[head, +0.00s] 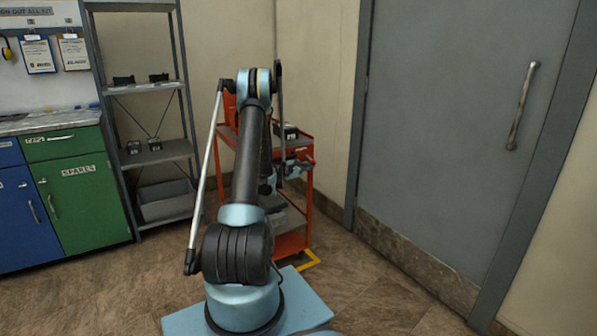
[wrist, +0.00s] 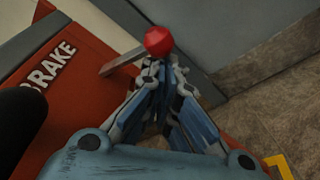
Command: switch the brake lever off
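The brake lever is a flat grey bar with a red ball knob (wrist: 158,40) in the wrist view. It sticks out over a red-orange panel lettered BRAKE (wrist: 52,63). My gripper (wrist: 162,68) has its blue-and-grey fingers drawn together, with the tips just below the knob. I cannot tell whether the tips touch the knob or the bar.
A grey door (head: 460,130) is to the right of the cart. A grey metal shelf (head: 155,156) and green and blue cabinets (head: 80,195) stand at left. A yellow floor marking (head: 311,260) lies by the cart's foot. The brown floor at front right is clear.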

